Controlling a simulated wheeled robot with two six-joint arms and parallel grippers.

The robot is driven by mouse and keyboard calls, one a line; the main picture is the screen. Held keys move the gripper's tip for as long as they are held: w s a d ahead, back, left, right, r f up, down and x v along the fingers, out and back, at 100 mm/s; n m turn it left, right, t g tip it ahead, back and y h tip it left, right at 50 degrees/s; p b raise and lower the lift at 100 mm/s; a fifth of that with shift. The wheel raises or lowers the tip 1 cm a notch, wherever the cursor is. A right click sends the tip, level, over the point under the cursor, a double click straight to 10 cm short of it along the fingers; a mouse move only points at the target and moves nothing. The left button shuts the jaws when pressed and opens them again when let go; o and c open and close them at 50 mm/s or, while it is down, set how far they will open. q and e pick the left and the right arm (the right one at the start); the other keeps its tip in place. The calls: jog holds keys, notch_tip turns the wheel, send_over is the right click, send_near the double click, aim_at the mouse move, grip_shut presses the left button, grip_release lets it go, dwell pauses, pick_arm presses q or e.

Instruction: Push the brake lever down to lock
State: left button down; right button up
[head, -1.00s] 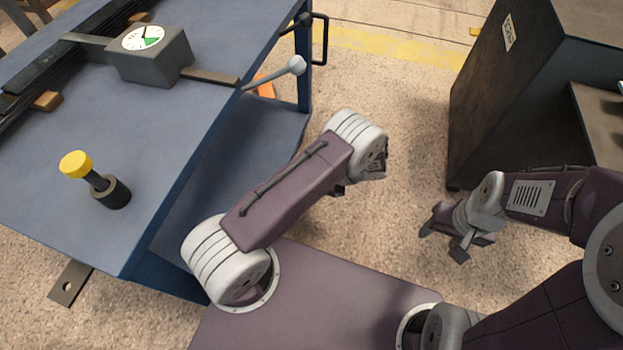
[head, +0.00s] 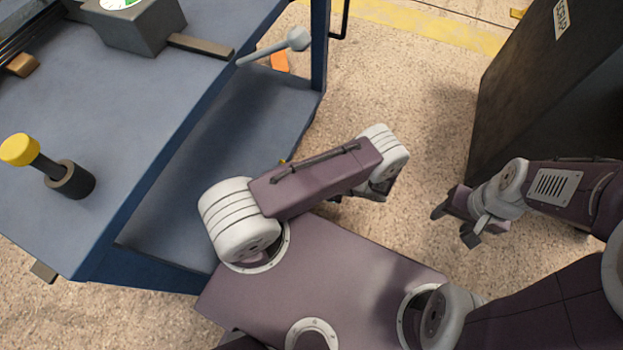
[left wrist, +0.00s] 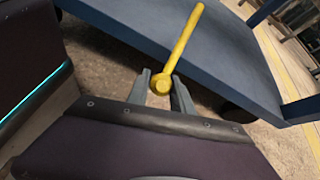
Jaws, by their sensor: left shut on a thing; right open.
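The yellow lever (left wrist: 181,40), which I take for the brake lever, has a round knob and runs up and right across the blue bench's lower shelf in the left wrist view. My left gripper (left wrist: 163,86) is closed around its knob end. In the head view only a small yellow tip (head: 283,160) shows beside my left forearm, perhaps part of this lever; the left fingers are hidden there. My right gripper (head: 456,223) is open and empty over the floor, left of the dark cabinet.
The blue bench (head: 110,130) fills the left. It carries a grey gauge box (head: 140,28), a grey ball-ended lever (head: 275,47) past its edge, and a yellow-capped post (head: 45,165). The dark cabinet (head: 530,90) stands at right. Floor between them is clear.

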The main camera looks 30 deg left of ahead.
pick_arm(q)
jog(key=shift+a+f, duration=0.25)
jog(key=shift+f, duration=0.05)
dwell(0.4)
jog(key=c, duration=1.1)
grip_release()
jog(key=shift+c, duration=0.2)
jog(key=p+v, duration=0.3)
jog(key=v, duration=0.6)
